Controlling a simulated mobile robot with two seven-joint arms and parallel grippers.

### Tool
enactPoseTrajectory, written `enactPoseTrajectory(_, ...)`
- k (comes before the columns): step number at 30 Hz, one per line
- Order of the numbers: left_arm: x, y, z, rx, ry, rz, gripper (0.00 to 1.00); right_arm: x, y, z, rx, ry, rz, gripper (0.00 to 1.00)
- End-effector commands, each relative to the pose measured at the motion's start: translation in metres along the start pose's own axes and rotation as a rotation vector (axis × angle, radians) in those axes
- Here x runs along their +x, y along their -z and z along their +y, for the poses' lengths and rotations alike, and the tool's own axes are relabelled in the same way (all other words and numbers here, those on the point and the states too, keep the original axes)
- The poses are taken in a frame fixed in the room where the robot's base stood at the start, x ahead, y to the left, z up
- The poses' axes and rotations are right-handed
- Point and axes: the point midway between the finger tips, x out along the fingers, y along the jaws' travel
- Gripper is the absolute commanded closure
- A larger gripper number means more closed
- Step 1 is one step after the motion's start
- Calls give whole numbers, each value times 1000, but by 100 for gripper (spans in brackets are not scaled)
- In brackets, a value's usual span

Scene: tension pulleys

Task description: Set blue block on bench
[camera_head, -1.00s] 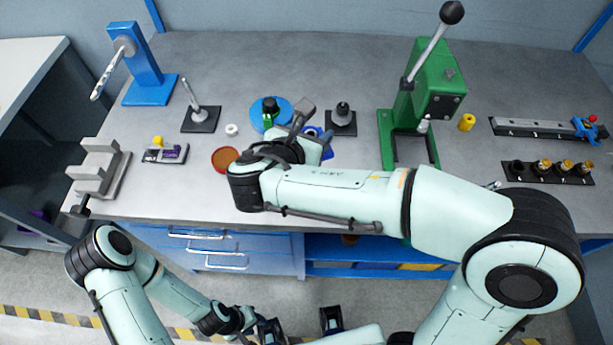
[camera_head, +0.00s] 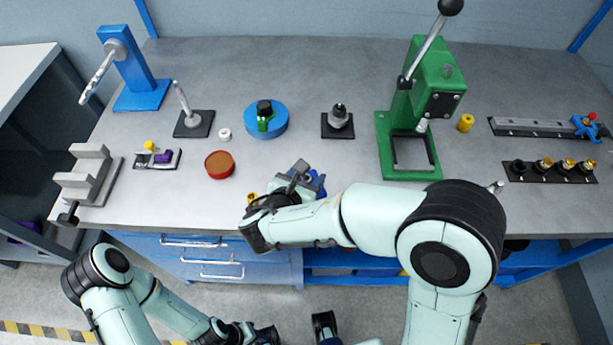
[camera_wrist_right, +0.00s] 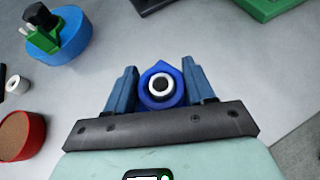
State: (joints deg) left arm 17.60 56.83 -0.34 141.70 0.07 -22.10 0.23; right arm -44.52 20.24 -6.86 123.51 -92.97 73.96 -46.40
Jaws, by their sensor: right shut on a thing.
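The blue block (camera_wrist_right: 161,83) sits between the two fingers of my right gripper (camera_wrist_right: 161,88) in the right wrist view, with a white ring and dark centre facing the camera. In the head view a little of the blue block (camera_head: 319,187) shows beside my right gripper (camera_head: 312,183), low over the front part of the grey bench (camera_head: 290,65). I cannot tell if the block touches the bench. My left gripper (camera_head: 262,335) is low at the bottom edge, off the bench, and its fingers are not clear.
A blue disc (camera_head: 279,124) with a green and black part stands behind my right gripper. A red round dish (camera_head: 219,165) is to its left. A black-based post (camera_head: 338,123) and a green press (camera_head: 430,85) stand behind and right.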

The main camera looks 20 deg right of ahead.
Motion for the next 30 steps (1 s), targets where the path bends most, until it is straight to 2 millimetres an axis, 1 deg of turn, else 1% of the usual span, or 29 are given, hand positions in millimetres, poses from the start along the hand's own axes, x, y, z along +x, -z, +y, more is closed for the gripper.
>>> enactPoseTrajectory(4, 0, 0, 0, 0, 0, 0, 60, -1, -2, 0, 2, -1, -2, 96)
enactPoseTrajectory(8, 2, 0, -1, 0, 0, -1, 60, 1, 2, 0, 1, -1, -2, 96)
enactPoseTrajectory(9, 2, 0, -1, 0, 0, -1, 60, 1, 2, 0, 0, 0, 0, 40)
enactPoseTrajectory(11, 2, 0, -1, 0, 0, -1, 60, 1, 2, 0, 0, 0, -1, 21)
enactPoseTrajectory(19, 1, 0, 0, 0, 0, 0, 60, 1, 1, 0, 0, 0, -1, 21)
enactPoseTrajectory(22, -2, 0, 1, 0, 0, 1, 60, -2, -3, 0, 1, -1, -1, 21)
enactPoseTrajectory(26, -1, 0, 1, 0, 0, 1, 60, -19, -1, 2, 0, -6, -1, 21)
enactPoseTrajectory(30, -3, 0, 1, 0, 0, 1, 60, -49, -2, 2, 0, -7, -1, 21)
